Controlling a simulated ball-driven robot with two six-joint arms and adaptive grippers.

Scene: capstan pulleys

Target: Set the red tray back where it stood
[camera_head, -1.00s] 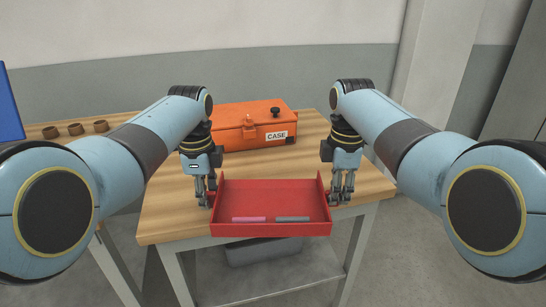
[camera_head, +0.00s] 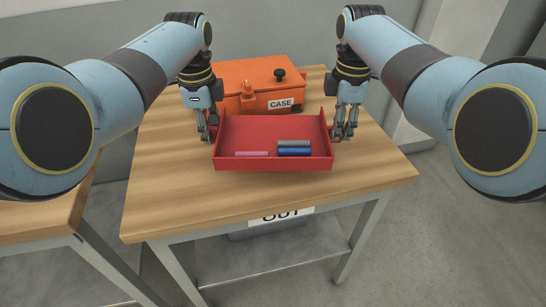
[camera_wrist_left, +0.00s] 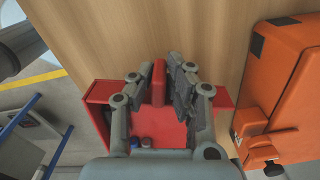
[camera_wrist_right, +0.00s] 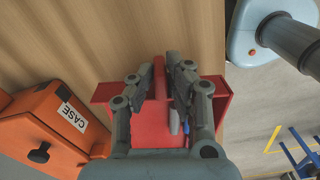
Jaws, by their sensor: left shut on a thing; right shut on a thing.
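The red tray (camera_head: 255,133) is over the wooden table in the head view, in front of the orange case. Its open side walls hold a pink stick (camera_head: 251,154), a grey cylinder (camera_head: 294,143) and a blue cylinder (camera_head: 294,152). My left gripper (camera_head: 212,137) is shut on the tray's left side and my right gripper (camera_head: 335,137) on its right side. The left wrist view shows the red grip piece (camera_wrist_left: 159,80) between the fingers; the right wrist view shows the other (camera_wrist_right: 160,78). The tray looks level. I cannot tell whether its bottom touches the table.
The orange case (camera_head: 240,88) labelled CASE stands close behind the tray. Bare wooden tabletop (camera_head: 170,190) lies left of, right of and before the tray. The table's front edge carries a label (camera_head: 281,214). Another wooden table (camera_head: 35,222) is at the left.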

